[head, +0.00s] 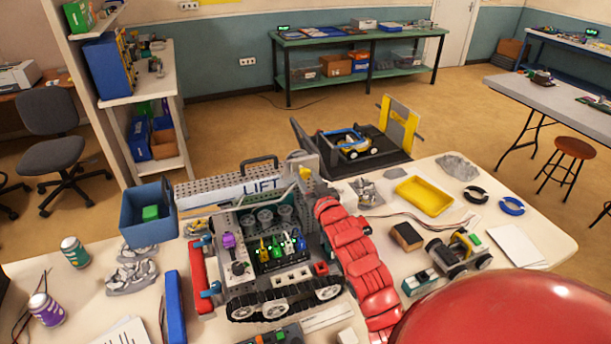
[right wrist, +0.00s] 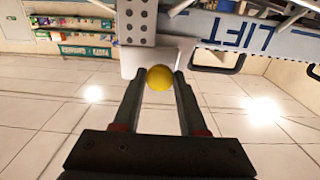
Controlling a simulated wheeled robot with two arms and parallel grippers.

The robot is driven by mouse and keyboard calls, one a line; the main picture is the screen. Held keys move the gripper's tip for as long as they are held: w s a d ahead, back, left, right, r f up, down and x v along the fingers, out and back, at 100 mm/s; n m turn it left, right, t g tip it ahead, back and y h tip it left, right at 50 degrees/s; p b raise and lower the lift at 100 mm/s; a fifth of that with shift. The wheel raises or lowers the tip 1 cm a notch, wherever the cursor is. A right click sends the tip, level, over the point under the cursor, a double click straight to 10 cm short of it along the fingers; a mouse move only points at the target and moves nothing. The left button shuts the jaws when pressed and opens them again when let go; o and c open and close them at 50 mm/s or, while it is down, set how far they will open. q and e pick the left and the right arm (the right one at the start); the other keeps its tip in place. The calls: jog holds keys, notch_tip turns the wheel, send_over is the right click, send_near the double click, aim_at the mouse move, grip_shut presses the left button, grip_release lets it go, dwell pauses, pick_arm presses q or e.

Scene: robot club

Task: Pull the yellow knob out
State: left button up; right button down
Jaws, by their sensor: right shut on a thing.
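The yellow knob (right wrist: 159,78) is a small round ball at the white end of a grey lift unit (right wrist: 240,35) in the right wrist view, which shows its LIFT lettering upside down. My right gripper (right wrist: 160,75) is shut on the knob, one dark finger on each side. In the head view the lift unit (head: 222,188) stands on the table behind a tracked model. A small yellow spot, likely the knob (head: 306,172), shows at its right end. The gripper is small and hard to make out there. My left gripper is in neither view.
The tracked model (head: 285,300) with several coloured plugs stands in front of the lift. A blue bin (head: 147,228) is at left, a yellow tray (head: 425,196) at right.

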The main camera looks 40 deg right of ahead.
jog(key=shift+s+a+f, duration=0.1)
jog(key=shift+s+a, duration=0.1)
jog(key=shift+s, duration=0.45)
jog(key=shift+w+f, duration=0.1)
jog(key=shift+w, duration=0.05)
jog(key=c, duration=0.8)
grip_release()
jog(key=o, duration=0.4)
jog(key=shift+s+r, duration=0.2)
jog(key=shift+s, duration=0.05)
jog(key=shift+c, duration=0.2)
jog(key=shift+f, duration=0.1)
